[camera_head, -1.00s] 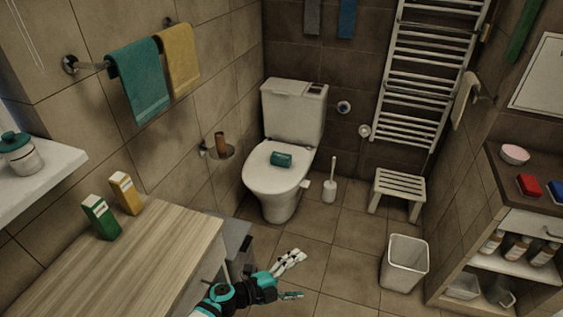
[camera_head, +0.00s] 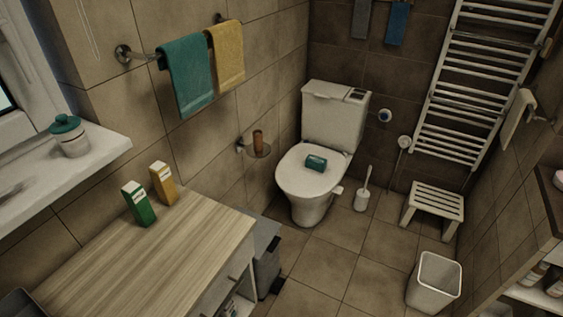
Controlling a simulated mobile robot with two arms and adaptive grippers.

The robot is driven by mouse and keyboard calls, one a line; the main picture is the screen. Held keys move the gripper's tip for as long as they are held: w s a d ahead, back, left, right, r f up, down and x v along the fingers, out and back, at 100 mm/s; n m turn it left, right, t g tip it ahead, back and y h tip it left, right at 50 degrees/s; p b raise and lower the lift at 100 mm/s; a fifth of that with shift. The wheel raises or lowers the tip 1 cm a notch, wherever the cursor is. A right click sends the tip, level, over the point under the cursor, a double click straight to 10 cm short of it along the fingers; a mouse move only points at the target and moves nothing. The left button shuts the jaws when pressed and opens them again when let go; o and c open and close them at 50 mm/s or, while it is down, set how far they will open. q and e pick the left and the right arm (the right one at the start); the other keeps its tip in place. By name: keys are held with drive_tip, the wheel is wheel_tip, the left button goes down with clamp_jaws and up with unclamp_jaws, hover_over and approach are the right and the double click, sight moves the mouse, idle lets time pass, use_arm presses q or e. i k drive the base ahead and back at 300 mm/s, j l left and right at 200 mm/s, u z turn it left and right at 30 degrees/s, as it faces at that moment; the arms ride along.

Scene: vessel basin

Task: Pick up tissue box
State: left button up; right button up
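A small teal box (camera_head: 315,163), which looks like the tissue box, lies on the closed lid of the white toilet (camera_head: 296,182) in the middle of the view. A green carton (camera_head: 139,204) and a yellow carton (camera_head: 163,184) stand upright side by side on the light wooden cabinet top (camera_head: 150,258) at the left. I cannot read their labels. Neither of my grippers shows now.
A grey bin (camera_head: 266,262) stands beside the cabinet. A toilet brush (camera_head: 362,196), a white stool (camera_head: 436,204) and a waste bin (camera_head: 434,284) stand to the right.

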sight(312, 162)
drive_tip(key=i+l+u, duration=0.4)
drive_tip(key=l+u, duration=0.25)
drive_tip(key=i+l+u, duration=0.15)
drive_tip(key=l+u, duration=0.15)
